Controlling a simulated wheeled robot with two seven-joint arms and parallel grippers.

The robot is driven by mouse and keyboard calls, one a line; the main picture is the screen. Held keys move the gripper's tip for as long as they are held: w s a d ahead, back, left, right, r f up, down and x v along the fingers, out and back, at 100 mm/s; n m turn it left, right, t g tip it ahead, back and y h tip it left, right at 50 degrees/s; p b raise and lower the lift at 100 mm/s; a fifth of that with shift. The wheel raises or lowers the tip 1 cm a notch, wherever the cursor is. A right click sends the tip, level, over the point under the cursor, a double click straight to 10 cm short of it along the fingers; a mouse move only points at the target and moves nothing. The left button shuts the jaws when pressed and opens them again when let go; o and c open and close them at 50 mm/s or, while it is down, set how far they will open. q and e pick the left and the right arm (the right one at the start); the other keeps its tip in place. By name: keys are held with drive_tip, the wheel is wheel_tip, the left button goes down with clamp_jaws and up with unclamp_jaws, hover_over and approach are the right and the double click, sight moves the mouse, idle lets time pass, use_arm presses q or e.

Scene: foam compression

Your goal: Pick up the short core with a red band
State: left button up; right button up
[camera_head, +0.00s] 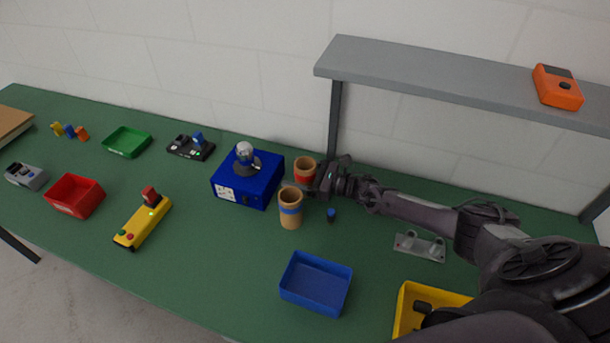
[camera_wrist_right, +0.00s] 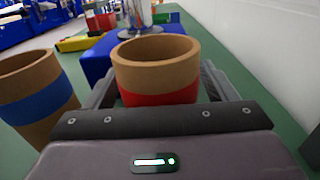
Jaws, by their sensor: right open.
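The short core with a red band (camera_head: 305,171) is a tan cardboard tube standing upright behind and to the right of the blue-banded core (camera_head: 290,209). In the right wrist view the red-banded core (camera_wrist_right: 157,67) stands between the two fingers of my right gripper (camera_wrist_right: 155,90), which is open. In the head view my right gripper (camera_head: 318,180) comes in from the right at the core, and its fingers are partly hidden. The blue-banded core (camera_wrist_right: 38,95) stands just left of the gripper in the wrist view. My left gripper is not in view.
A blue box with a grey knob (camera_head: 245,182) stands close left of the cores. A small dark blue piece (camera_head: 331,214) lies in front of my right gripper. A blue tray (camera_head: 316,285) is at the front, and a grey shelf (camera_head: 450,85) overhangs the back right.

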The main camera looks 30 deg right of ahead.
drive_tip(key=c, duration=1)
drive_tip(key=shift+d, duration=0.1)
drive_tip(key=shift+c, duration=0.2)
drive_tip(key=shift+r, duration=0.1)
